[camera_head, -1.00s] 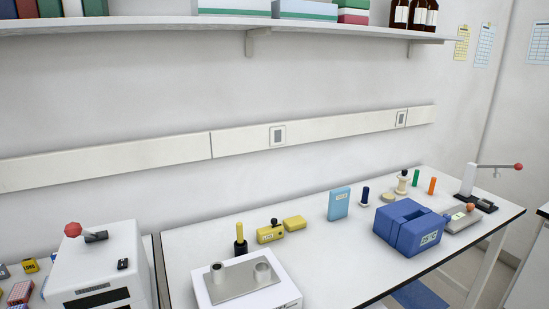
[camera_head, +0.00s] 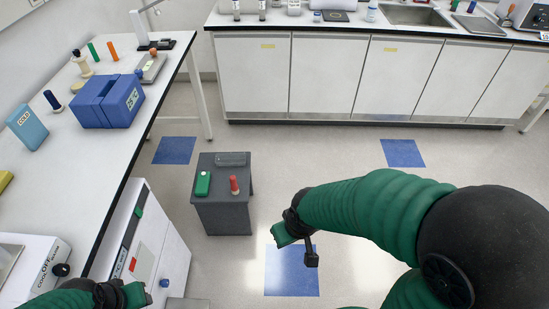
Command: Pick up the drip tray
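A flat dark grey tray-like piece (camera_head: 231,158), which may be the drip tray, lies at the back of the top of a small dark grey stool (camera_head: 229,217). A green block (camera_head: 203,184) and a red spindle-shaped piece (camera_head: 234,185) are in front of it. My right gripper (camera_head: 292,238) is over the floor, to the right of and nearer than the stool, apart from it. My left gripper (camera_head: 137,294) is at the bottom left, near a white cabinet unit. No held object shows.
A long white bench (camera_head: 95,175) on the left carries a blue box (camera_head: 108,101), a light blue box (camera_head: 27,127) and small bottles. A white cabinet unit (camera_head: 165,255) stands below its edge. A counter with cupboards (camera_head: 325,75) spans the back. Open floor surrounds the stool's right side.

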